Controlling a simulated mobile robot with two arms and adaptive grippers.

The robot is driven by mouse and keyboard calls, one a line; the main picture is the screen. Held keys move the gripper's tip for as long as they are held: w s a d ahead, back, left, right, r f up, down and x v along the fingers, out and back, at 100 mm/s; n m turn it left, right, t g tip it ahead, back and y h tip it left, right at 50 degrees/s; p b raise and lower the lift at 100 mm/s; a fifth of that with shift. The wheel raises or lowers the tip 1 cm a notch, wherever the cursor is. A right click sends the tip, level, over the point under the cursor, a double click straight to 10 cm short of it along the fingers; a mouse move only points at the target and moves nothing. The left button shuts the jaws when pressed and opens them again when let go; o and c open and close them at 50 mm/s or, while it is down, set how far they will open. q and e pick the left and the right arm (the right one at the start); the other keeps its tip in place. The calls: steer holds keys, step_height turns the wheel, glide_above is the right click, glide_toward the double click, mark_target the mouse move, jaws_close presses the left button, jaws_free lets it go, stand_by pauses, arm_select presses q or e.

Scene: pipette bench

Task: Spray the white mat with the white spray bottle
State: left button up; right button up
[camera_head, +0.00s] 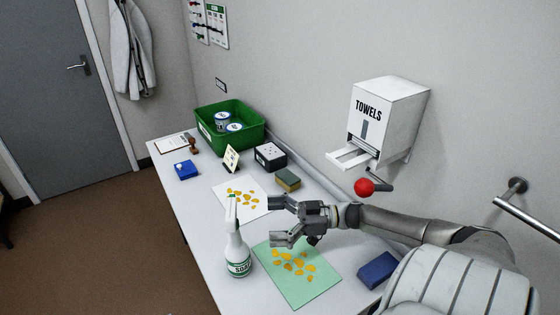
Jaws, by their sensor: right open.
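My right gripper (274,221) reaches in from the right over the bench. Its fingers are open, point left toward the bottle and hold nothing. They appear apart from the bottle, to its right. My left gripper is not in view.
A green mat (319,291) with yellow-orange pieces lies below my right gripper. A blue block (377,270) is to its right. A green bin (258,137) with cans, a black box (270,157) and a sponge (288,180) stand farther back. A towel dispenser (395,112) hangs on the wall.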

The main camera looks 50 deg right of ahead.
steer(key=b+x, duration=0.2)
steer(key=x, duration=0.5)
steer(key=shift+w+f, duration=0.1)
steer(key=shift+w+a, duration=0.35)
steer(key=shift+w, duration=0.05)
steer(key=shift+w+a, duration=0.1)
steer(key=shift+a, duration=0.05)
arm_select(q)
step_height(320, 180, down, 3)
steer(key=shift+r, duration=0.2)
arm_select(e)
steer(key=c, duration=1.7)
steer(key=shift+c, duration=0.2)
